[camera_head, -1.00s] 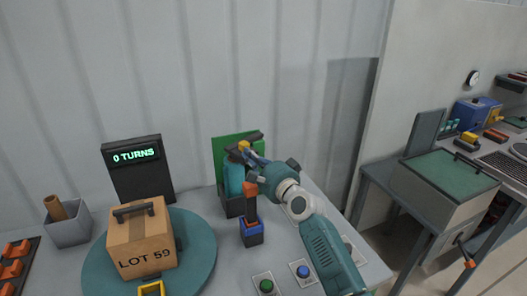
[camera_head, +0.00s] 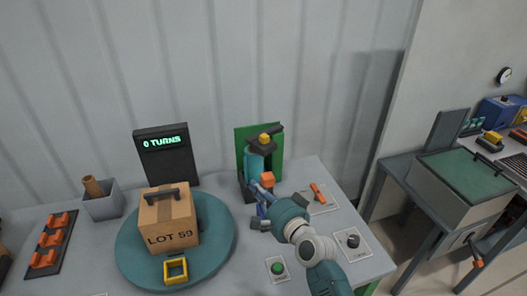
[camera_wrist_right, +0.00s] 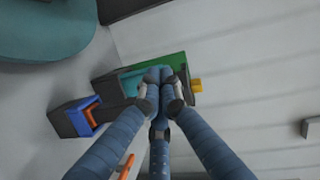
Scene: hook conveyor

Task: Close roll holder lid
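The roll holder has a green back plate (camera_head: 277,146), a teal body (camera_head: 252,165) and a dark lid (camera_head: 262,147) with a yellow knob (camera_head: 264,138) on top. Whether the lid sits fully down is hard to tell. My right gripper (camera_head: 262,188) is in front of and below the lid in the head view. In the wrist view its fingers (camera_wrist_right: 160,80) come together at the tips with nothing visible between them. There they overlap the teal body (camera_wrist_right: 132,82), and the yellow knob (camera_wrist_right: 196,85) lies to their right, apart. My left gripper is not in view.
An orange-topped post (camera_head: 267,180) stands beside my right gripper, partly hidden; its blue box (camera_wrist_right: 75,117) shows in the wrist view. A LOT 59 carton (camera_head: 168,222) sits on a teal turntable (camera_head: 215,250). A green button (camera_head: 278,268) and black knob (camera_head: 353,241) are at the front.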

